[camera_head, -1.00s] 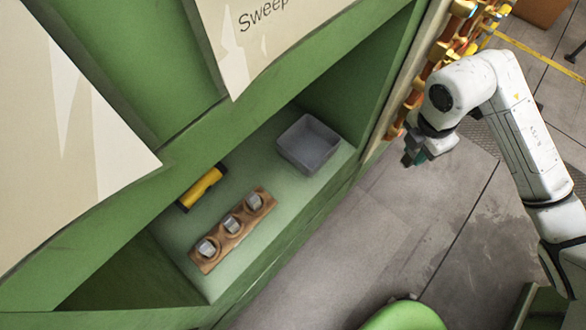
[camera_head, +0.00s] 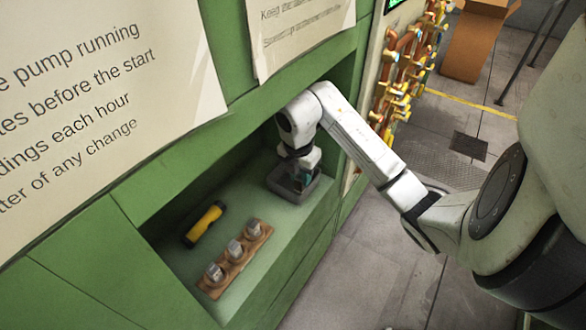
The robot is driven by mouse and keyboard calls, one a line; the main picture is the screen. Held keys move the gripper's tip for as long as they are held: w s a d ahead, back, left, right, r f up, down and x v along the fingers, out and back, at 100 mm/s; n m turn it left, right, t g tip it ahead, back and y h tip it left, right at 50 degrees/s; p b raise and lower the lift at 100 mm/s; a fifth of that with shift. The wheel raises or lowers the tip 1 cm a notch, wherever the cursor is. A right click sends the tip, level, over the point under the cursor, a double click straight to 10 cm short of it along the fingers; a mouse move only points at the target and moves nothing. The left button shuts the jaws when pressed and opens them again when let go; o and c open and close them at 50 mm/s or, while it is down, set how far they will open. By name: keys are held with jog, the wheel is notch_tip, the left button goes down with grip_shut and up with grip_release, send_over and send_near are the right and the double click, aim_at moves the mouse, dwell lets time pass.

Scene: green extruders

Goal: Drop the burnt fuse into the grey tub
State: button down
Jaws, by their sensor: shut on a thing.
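The grey tub (camera_head: 318,186) stands at the right end of the green recess. My gripper (camera_head: 301,179) points down at the tub, its fingertips over or just inside the opening. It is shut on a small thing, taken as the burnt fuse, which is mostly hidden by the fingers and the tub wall. A little teal shows at the fingertips, and I cannot tell whether it belongs to the fingers or the held thing. My wrist and the fingers hide much of the tub's inside and back wall.
The recess's upper edge and right wall are close to my arm.

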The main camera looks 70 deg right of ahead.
jog(key=w+d+b, duration=0.3)
jog(key=w+d, duration=0.2)
jog(key=d, duration=0.3)
jog(key=f, duration=0.4)
jog(key=f+p, duration=0.1)
jog(key=f, duration=0.1)
jog(key=shift+s+a+f, duration=0.2)
jog(key=shift+s+f, duration=0.05)
jog(key=shift+w+d+f, duration=0.15)
jog(key=shift+d+f, duration=0.05)
jog(key=shift+f, duration=0.05)
jog(key=shift+f, duration=0.6)
jog(key=c, duration=0.9)
grip_release()
